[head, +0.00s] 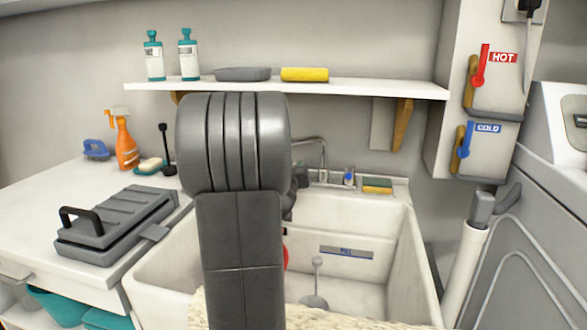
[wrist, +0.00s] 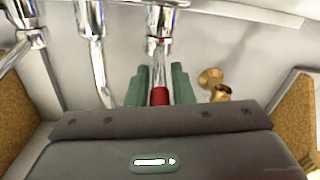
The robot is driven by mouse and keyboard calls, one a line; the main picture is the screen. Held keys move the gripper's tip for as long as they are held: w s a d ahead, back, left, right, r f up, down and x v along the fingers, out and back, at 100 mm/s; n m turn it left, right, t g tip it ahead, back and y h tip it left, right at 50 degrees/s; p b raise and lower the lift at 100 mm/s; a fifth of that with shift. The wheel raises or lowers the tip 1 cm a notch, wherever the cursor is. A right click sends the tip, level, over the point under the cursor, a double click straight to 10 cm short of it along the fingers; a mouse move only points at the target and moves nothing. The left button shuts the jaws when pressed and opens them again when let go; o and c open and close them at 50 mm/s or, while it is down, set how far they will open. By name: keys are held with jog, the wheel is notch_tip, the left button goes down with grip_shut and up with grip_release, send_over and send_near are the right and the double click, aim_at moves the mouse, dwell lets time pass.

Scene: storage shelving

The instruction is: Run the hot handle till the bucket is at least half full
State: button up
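In the wrist view the two green fingers of my gripper (wrist: 160,84) stand on either side of a red-ended chrome tap handle (wrist: 160,97). The gap between fingers and handle is very small, and I cannot tell whether they press on it. The blue-marked tap handle (head: 349,176) shows right of the chrome spout (head: 323,150). A bit of something red (head: 285,256) shows beside my arm over the white sink (head: 405,265). I cannot make out a bucket or any running water.
A grey-handled thing (head: 317,285) stands in the sink. A shelf (head: 350,88) runs above. HOT (head: 503,57) and COLD (head: 488,128) signs hang right. A grey case (head: 115,225) lies on the left counter.

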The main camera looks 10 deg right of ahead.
grip_shut()
jog(key=shift+r+p, duration=0.15)
jog(key=shift+p, duration=0.3)
jog(key=shift+w+a+r+m+h+p, duration=0.1)
jog(key=shift+a+r+m+h+p, duration=0.2)
jog(key=shift+p, duration=0.85)
jog(key=h+p, duration=0.1)
jog(key=p, duration=0.1)
jog(key=m+g+h+p, duration=0.1)
jog(key=p, duration=0.1)
jog(key=shift+w+a+f, duration=0.15)
jog(key=shift+w+a, duration=0.05)
jog(key=shift+a+f+m+g+p, duration=0.1)
jog(key=shift+f+m+g+p, duration=0.15)
jog(key=shift+p, duration=0.2)
jog(key=shift+o, duration=1.8)
grip_release()
